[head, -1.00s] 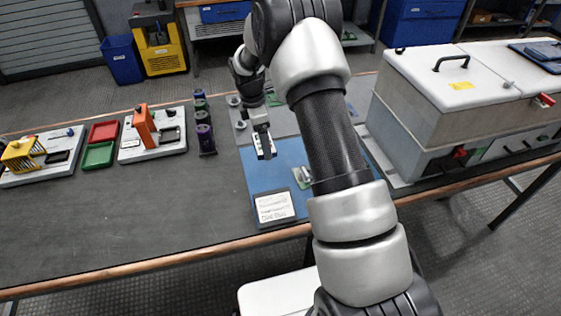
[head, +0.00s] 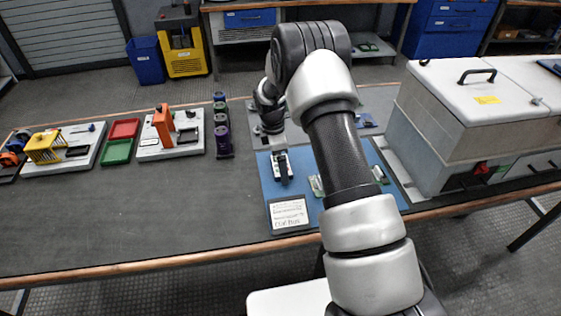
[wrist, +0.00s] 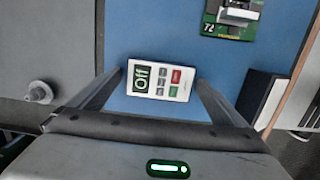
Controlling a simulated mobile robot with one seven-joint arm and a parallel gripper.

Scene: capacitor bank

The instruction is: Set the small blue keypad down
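The small keypad (wrist: 160,80) lies between my fingertips in the wrist view. Its face is pale with a dark "Off" display and small grey, red and green keys; its face does not look blue. My gripper (wrist: 162,78) is shut on its two sides. In the head view my gripper (head: 283,168) is over the left part of the blue mat (head: 268,180), low down. I cannot tell whether the keypad touches the mat.
A white label card (head: 289,213) lies at the mat's front left. A green circuit board (wrist: 231,18) lies on the mat. Dark cylinders (head: 222,130) stand left of the mat, and a large grey cabinet (head: 440,130) stands to the right.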

